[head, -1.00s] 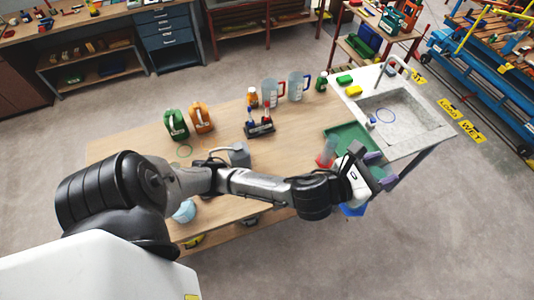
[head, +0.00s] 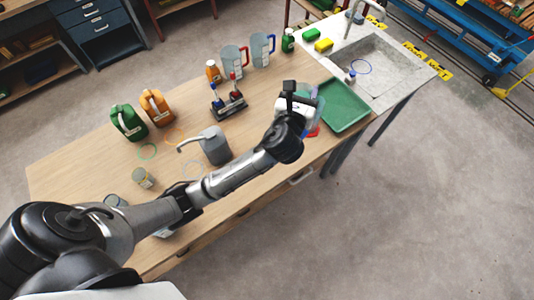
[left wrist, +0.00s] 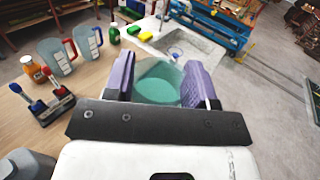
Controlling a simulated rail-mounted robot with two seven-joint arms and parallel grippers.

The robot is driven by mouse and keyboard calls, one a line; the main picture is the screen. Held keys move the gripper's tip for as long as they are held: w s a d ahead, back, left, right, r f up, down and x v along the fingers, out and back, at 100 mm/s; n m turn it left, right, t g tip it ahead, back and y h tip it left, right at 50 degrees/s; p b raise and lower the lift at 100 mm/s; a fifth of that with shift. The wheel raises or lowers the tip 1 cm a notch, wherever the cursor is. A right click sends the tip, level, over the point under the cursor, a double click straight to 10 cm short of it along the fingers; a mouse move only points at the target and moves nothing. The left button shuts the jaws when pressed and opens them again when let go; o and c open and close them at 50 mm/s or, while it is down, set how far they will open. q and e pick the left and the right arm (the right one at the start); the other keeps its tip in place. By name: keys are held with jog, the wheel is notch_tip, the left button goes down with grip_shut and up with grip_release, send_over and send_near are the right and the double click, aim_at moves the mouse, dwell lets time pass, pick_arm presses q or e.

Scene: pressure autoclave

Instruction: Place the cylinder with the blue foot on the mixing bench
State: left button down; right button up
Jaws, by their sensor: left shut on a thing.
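My left gripper (head: 305,104) is shut on a clear cylinder (left wrist: 158,84), which shows between the purple fingers in the left wrist view. In the head view the gripper hides most of it; a bit of blue shows below the gripper. The held cylinder is over the right end of the wooden bench (head: 75,168), by the green tray's left side. I cannot tell whether its foot touches the bench. A red foot (head: 314,132) of another cylinder shows just under the gripper, mostly hidden. My right gripper is not in view.
The green tray (head: 345,108) lies at the bench's right end, beside the sink (head: 385,65). A grey can (head: 215,146), a rack with red and blue tops (head: 228,104), two measuring jugs and green and orange jugs stand on the bench. Bare wood lies between the rack and my gripper.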

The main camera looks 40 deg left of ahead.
pick_arm(q)
jog(key=w+f+y+b, duration=0.1)
jog(key=f, duration=0.2)
jog(key=w+f+n+b, duration=0.1)
jog(key=f+b, duration=0.1)
jog(key=f, duration=0.2)
jog(key=w+f+g+y+b, duration=0.1)
jog(key=f+b, duration=0.1)
jog(key=f, duration=0.1)
jog(key=shift+f+n+y, duration=0.3)
jog(key=shift+n, duration=0.1)
jog(key=shift+w+a+f+b, duration=0.15)
jog(key=shift+f+b, duration=0.25)
jog(key=shift+f, duration=0.2)
jog(key=s+a+f+b, duration=0.1)
jog(key=s+a+f, duration=0.3)
jog(key=a+f, duration=0.6)
jog(key=shift+s+a+f, duration=0.2)
jog(key=shift+a+f, duration=0.05)
jog(key=shift+f, duration=0.2)
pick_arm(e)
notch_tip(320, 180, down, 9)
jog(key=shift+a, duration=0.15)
pick_arm(q)
jog(key=shift+f+b, duration=0.1)
jog(key=shift+b, duration=0.2)
jog(key=shift+c, duration=2.3)
grip_release()
jog(key=shift+f, duration=0.1)
